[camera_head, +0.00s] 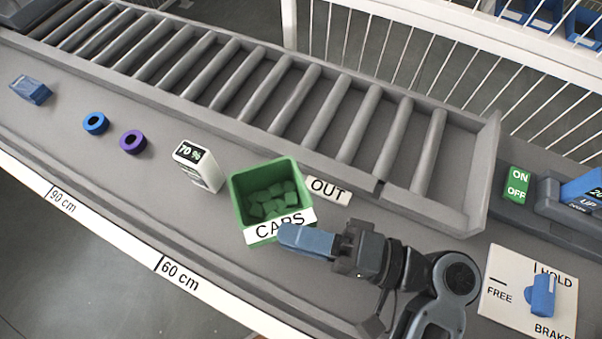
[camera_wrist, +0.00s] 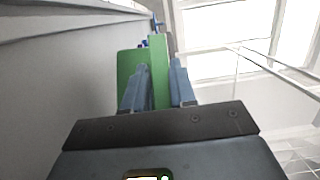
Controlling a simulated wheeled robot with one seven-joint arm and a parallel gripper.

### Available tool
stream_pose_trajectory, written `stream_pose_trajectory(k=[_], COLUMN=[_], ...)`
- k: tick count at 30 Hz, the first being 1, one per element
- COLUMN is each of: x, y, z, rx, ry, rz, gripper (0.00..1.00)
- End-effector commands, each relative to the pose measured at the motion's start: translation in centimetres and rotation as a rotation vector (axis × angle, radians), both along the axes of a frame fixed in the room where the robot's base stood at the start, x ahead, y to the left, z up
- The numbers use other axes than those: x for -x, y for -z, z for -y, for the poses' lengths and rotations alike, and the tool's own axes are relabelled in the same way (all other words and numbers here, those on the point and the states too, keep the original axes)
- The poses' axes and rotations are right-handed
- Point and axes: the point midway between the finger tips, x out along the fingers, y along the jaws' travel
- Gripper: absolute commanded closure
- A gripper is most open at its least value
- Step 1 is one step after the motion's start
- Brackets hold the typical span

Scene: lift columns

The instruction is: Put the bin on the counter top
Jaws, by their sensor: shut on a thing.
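The bin is a green open box (camera_head: 238,194) with a white "CAPS" label, holding several green blocks. It appears to stand on the grey counter top (camera_head: 105,185), in front of the roller conveyor. My gripper (camera_head: 290,240) reaches in from the right at the bin's front right corner. In the wrist view, the two blue-grey fingers (camera_wrist: 158,85) are shut on the green bin wall (camera_wrist: 159,68), one on each side. The far finger is mostly hidden in the head view. Whether the bin's base touches the counter is hard to tell.
A white box reading "70 %" (camera_head: 198,167) stands close left of the bin. Purple (camera_head: 132,141) and blue (camera_head: 95,123) rings and a blue clear box (camera_head: 31,90) lie farther left. An "OUT" plate (camera_head: 328,191) is behind. A switch panel (camera_head: 520,300) is at right.

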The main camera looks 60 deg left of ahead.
Motion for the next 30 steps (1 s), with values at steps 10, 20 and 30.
stream_pose_trajectory(k=[10, 20, 30], x=[-0.7, -0.7, -0.7], y=[2.9, 4.5, 4.6], z=[-0.5, -0.5, -0.5], rx=[0.002, -0.001, 0.000], ry=[-0.001, -0.001, -0.001], rz=[-0.004, 0.001, 0.000], gripper=[1.00, 1.00, 0.56])
